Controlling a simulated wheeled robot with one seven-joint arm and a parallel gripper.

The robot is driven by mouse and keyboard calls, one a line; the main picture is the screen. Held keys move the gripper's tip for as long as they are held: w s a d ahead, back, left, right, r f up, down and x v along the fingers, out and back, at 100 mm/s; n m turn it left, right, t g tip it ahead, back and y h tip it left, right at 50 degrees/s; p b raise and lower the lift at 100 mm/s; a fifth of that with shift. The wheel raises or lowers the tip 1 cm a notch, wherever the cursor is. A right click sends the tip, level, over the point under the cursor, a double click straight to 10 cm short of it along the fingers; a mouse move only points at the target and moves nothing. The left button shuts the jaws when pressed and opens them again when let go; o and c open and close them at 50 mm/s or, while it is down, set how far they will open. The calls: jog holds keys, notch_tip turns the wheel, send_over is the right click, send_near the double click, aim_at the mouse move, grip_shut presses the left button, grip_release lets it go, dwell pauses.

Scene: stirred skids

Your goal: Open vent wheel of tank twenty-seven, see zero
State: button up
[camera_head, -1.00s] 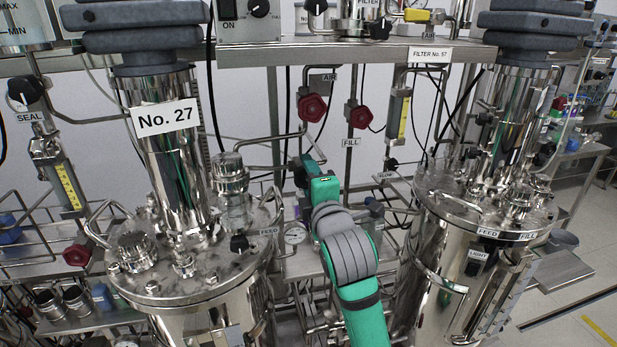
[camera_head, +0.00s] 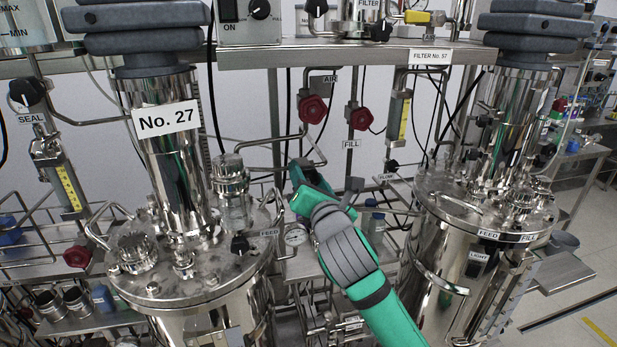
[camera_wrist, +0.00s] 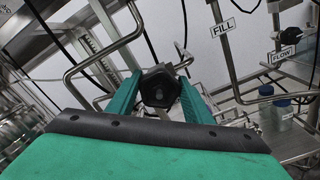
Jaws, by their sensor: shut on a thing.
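Tank No. 27 (camera_head: 205,272) is the steel vessel at the left of the head view, with its number plate (camera_head: 166,118) on the column. My gripper (camera_head: 296,172) is beside the bent pipe right of the tank lid. In the wrist view, its teal fingers (camera_wrist: 158,92) are shut on a dark, faceted wheel (camera_wrist: 158,87), one finger on each side. The head view hides the wheel behind my gripper. I cannot read a vent label on it. A small round gauge (camera_head: 297,235) sits right of the tank; its needle is too small to read.
Red wheels marked AIR (camera_head: 313,109) and FILL (camera_head: 360,118) are on pipes behind. A second tank (camera_head: 470,215) stands close on the right. A bent pipe (camera_wrist: 105,48) crosses left of my fingers in the wrist view. Bottles (camera_wrist: 275,114) stand at its right.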

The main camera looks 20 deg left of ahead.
jog(key=shift+a+f+n, duration=0.1)
jog(key=shift+n, duration=2)
jog(key=o, duration=1)
jog(key=shift+s, duration=0.1)
jog(key=shift+s+d, duration=0.2)
jog(key=shift+d, duration=0.05)
jog(key=v, duration=1)
jog(key=shift+s, duration=0.1)
